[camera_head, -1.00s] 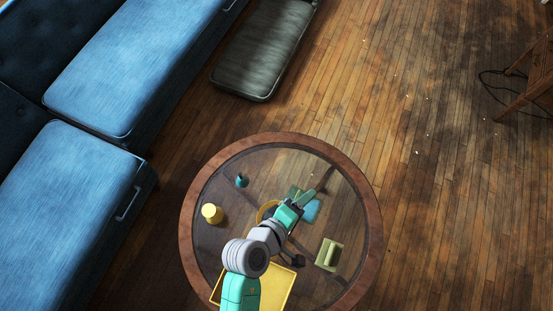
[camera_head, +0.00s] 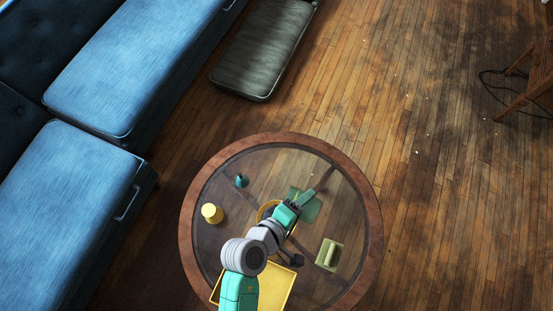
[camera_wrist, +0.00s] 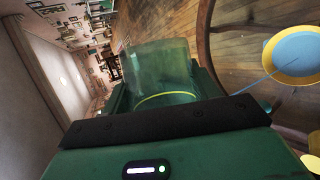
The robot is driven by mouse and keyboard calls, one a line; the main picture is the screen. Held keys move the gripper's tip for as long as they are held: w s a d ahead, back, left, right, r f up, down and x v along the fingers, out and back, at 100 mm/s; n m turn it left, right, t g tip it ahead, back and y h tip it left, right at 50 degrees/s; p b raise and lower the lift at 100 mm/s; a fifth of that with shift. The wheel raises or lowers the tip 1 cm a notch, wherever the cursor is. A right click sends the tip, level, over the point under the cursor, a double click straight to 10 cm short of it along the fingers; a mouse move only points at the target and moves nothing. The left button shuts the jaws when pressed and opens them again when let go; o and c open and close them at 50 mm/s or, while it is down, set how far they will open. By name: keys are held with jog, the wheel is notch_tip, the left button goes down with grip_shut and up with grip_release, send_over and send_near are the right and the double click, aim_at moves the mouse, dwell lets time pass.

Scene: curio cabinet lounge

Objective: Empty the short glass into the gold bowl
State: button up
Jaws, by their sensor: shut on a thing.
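My gripper (camera_head: 300,203) is over the glass-topped table, shut on the short glass (camera_head: 311,209), a clear greenish tumbler. In the wrist view the short glass (camera_wrist: 158,70) lies tipped well over between the fingers, with a yellow line showing at its near end. The gold bowl (camera_head: 261,211) is partly hidden under my arm in the head view. In the wrist view the gold bowl (camera_wrist: 268,54) is at the upper right and holds blue liquid. A thin blue streak runs from beside the gripper to the bowl. No blue shows in the glass.
A yellow cup (camera_head: 211,213) and a small teal vase (camera_head: 241,181) stand on the left of the round table (camera_head: 187,226). A green block-like thing (camera_head: 329,254) is at the right. A yellow tray (camera_head: 284,293) is at the front, partly behind my arm.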

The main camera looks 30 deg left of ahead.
jog(key=shift+a+f, duration=0.1)
jog(key=shift+f, duration=0.2)
dwell(0.6)
jog(key=shift+d+f+m+y+p, duration=0.3)
jog(key=shift+y+p, duration=0.1)
jog(key=shift+p, duration=0.35)
jog(key=shift+d+f+y, duration=0.1)
jog(key=shift+f+y, duration=0.2)
jog(key=shift+f, duration=0.35)
jog(key=shift+r+m+p, duration=0.1)
jog(key=shift+m+p, duration=0.2)
jog(key=shift+p, duration=0.05)
